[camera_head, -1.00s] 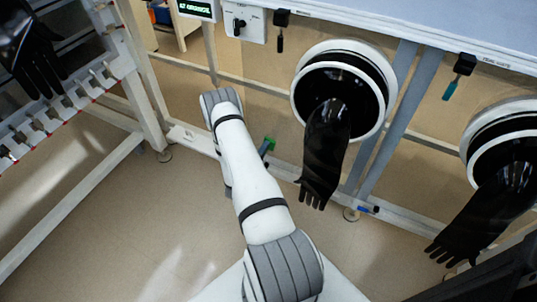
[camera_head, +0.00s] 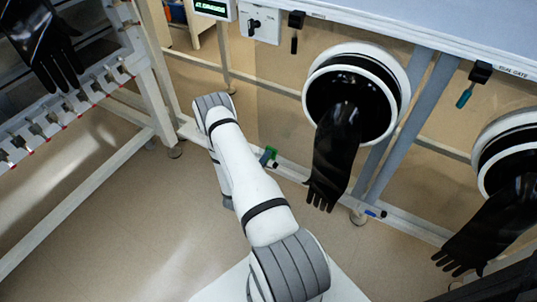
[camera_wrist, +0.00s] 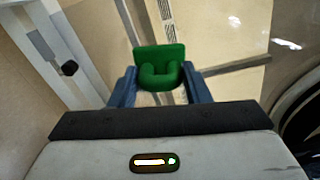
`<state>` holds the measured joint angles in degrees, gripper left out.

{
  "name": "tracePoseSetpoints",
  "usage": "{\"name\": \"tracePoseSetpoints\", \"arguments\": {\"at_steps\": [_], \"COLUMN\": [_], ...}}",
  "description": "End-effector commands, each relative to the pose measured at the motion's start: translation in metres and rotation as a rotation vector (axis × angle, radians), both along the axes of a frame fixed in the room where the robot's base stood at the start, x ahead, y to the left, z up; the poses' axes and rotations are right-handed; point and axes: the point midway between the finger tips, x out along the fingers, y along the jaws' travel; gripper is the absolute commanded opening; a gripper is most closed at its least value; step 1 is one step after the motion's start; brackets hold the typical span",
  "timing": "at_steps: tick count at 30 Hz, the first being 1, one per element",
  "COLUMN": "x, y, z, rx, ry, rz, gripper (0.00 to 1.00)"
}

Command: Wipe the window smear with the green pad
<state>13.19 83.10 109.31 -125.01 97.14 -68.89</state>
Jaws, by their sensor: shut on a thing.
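My gripper (camera_wrist: 160,90) has blue fingers and is shut on the green pad (camera_wrist: 158,56), gripping its curved green handle. The pad is held out in front of the fingers in the wrist view, its wiping face turned away. In the head view a small green piece of the pad (camera_head: 269,152) shows just right of my white arm, left of a hanging black glove. My arm hides most of the gripper there. I cannot make out the window smear in either view.
Two round white-rimmed glove ports (camera_head: 395,65) with hanging black gloves (camera_head: 335,150) stand to the right. A rack with hooks (camera_head: 62,112) is at the left. A control box (camera_head: 261,22) and hanging tools (camera_head: 466,97) are above. Floor (camera_head: 110,230) at lower left is clear.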

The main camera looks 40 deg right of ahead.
Motion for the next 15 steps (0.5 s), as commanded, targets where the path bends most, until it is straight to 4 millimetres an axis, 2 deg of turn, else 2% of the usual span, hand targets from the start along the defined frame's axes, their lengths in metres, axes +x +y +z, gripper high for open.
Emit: {"name": "tracePoseSetpoints", "arguments": {"at_steps": [15], "x": [-0.0032], "y": [0.0093], "z": [0.0], "rx": [0.001], "ry": [0.0], "rz": [0.002], "gripper": [0.14]}}
